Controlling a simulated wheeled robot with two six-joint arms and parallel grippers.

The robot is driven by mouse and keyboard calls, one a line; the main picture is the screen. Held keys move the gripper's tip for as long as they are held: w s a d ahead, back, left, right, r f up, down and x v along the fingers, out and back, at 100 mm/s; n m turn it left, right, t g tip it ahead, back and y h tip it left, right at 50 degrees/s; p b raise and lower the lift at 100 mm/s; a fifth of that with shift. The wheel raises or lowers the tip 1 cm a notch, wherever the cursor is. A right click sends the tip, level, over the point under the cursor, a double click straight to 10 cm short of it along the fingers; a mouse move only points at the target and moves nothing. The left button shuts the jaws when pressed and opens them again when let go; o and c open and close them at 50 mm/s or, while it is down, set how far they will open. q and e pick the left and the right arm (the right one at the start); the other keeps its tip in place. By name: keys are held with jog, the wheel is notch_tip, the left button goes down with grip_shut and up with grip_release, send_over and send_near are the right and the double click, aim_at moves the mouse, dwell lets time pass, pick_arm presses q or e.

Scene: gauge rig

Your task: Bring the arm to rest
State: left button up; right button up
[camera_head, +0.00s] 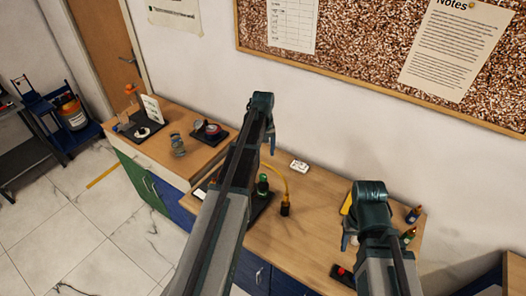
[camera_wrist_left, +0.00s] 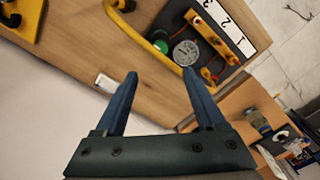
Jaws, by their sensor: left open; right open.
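My left gripper (camera_head: 271,143) hangs above the workbench (camera_head: 305,240) in the head view. In the left wrist view its two blue fingers (camera_wrist_left: 160,80) are apart with nothing between them. The gauge rig (camera_head: 263,206) is partly hidden behind my left arm in the head view. In the left wrist view its dial gauge (camera_wrist_left: 185,52), green knob (camera_wrist_left: 160,46) and yellow hose (camera_wrist_left: 140,40) show beyond the fingertips, apart from them. My right gripper (camera_head: 348,239) is over the right part of the bench, mostly hidden by its own wrist; it is open.
A small white box (camera_head: 299,166) lies near the wall. Small bottles (camera_head: 413,215) stand at the bench's right end, and a red-buttoned dark box (camera_head: 342,272) near its front. A second bench (camera_head: 185,125) at left holds several items. Open floor (camera_head: 95,225) lies front left.

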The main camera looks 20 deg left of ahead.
pick_arm(q)
jog(key=shift+r, duration=0.25)
jog(key=s+d+f+m+b, duration=0.3)
jog(key=s+d+f+b, duration=0.2)
jog(key=s+d, duration=0.2)
jog(key=s+d+f+m+b, duration=0.4)
jog(key=s+d+f+b, duration=0.2)
jog(key=d, duration=0.5)
jog(key=s+d+f+m+y+b, duration=0.1)
jog(key=s+d+f+m+b, duration=0.2)
jog(key=s+d+f+b, duration=0.2)
jog(key=s+d, duration=0.3)
jog(key=s, duration=0.2)
jog(key=shift+s+d+f+m+b, duration=0.2)
jog(key=shift+d+f+m+b, duration=0.1)
jog(key=shift+d+m+b, duration=0.1)
